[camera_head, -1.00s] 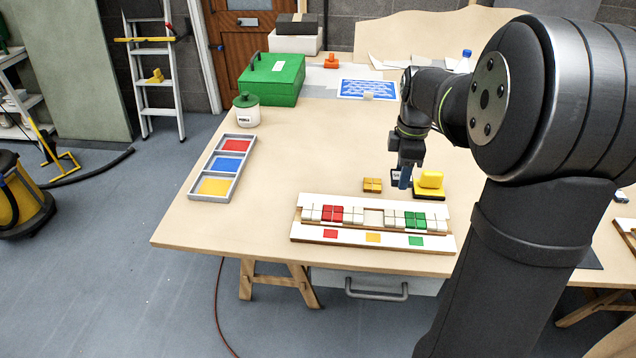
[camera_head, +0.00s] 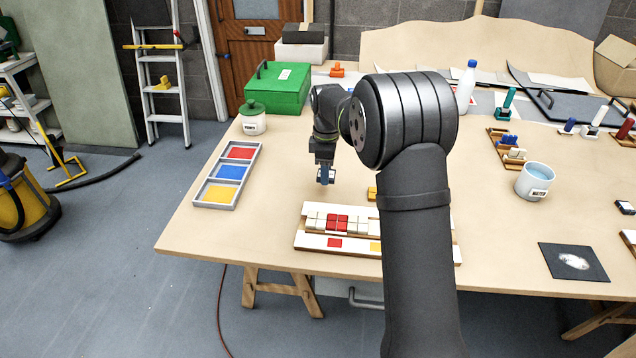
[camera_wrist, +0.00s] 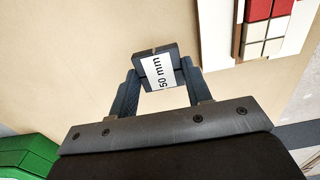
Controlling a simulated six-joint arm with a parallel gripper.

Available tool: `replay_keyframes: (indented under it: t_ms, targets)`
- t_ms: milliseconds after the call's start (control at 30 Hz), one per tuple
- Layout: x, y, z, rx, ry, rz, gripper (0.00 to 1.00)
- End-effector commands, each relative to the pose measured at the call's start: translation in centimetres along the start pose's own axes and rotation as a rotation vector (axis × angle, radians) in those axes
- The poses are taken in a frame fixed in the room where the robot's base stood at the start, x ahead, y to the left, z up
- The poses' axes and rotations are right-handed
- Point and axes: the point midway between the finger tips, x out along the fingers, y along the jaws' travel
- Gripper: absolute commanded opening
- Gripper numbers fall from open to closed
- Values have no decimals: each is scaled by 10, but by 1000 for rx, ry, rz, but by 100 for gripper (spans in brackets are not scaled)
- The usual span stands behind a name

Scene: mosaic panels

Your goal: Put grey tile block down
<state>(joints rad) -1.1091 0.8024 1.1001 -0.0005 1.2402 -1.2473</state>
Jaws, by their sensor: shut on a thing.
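My gripper (camera_head: 326,175) is shut on a dark grey block with a white "50 mm" label. The grey block (camera_wrist: 155,52) sits between the two fingers in the wrist view. In the head view, it is over the bare tabletop, behind the left part of the white mosaic panel (camera_head: 312,241). The panel's corner with red and white tiles also shows at the upper right of the wrist view (camera_wrist: 236,40). I cannot tell whether the block touches the table. My arm hides the panel's right part.
A grey tray (camera_head: 206,204) with red, blue and yellow fields lies to the left. An orange tile block (camera_head: 372,193) is partly hidden by my arm. A green box (camera_head: 278,90) and a lidded pot (camera_head: 253,123) stand behind. The table between tray and panel is clear.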

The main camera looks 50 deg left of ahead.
Motion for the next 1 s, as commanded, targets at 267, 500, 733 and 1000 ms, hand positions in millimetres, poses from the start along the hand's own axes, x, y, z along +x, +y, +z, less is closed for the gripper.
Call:
replay_keyframes:
  t_ms: [267,500,733,1000]
  targets:
    - [17,5,-24,0,0,0,21]
    - [48,5,-23,0,-1,-2,21]
    - [54,5,-23,0,0,2,21]
    - [57,5,-23,0,0,1,57]
